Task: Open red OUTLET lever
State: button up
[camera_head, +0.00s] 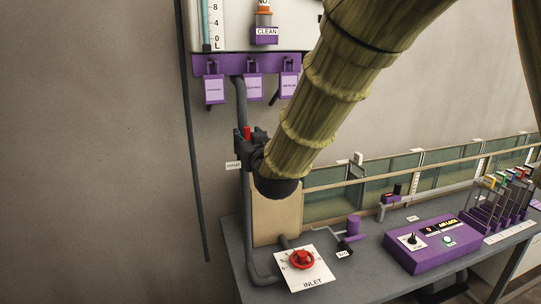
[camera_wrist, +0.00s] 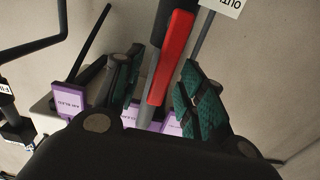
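The red OUTLET lever (camera_wrist: 172,58) shows in the wrist view as a long red bar along a grey pipe. It lies between the two green-padded fingers of my gripper (camera_wrist: 160,62), which are apart. The right finger looks close to the lever, and a gap shows on the left; I cannot tell whether either touches.
A purple rack (camera_head: 240,64) with hanging tags is above the lever. Below, a bench holds a red INLET valve (camera_head: 302,259), a purple control box (camera_head: 433,243) and a glass-sided channel (camera_head: 390,181). A dark vertical pole (camera_head: 196,130) stands left of the pipe.

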jog(key=b+v, duration=0.1)
jog(key=v, duration=0.5)
dwell(0.3)
jog(key=shift+s, duration=0.15)
jog(key=v, duration=1.1)
jog(key=shift+s+d, duration=0.2)
jog(key=shift+s, duration=0.1)
jog(key=shift+r, duration=0.1)
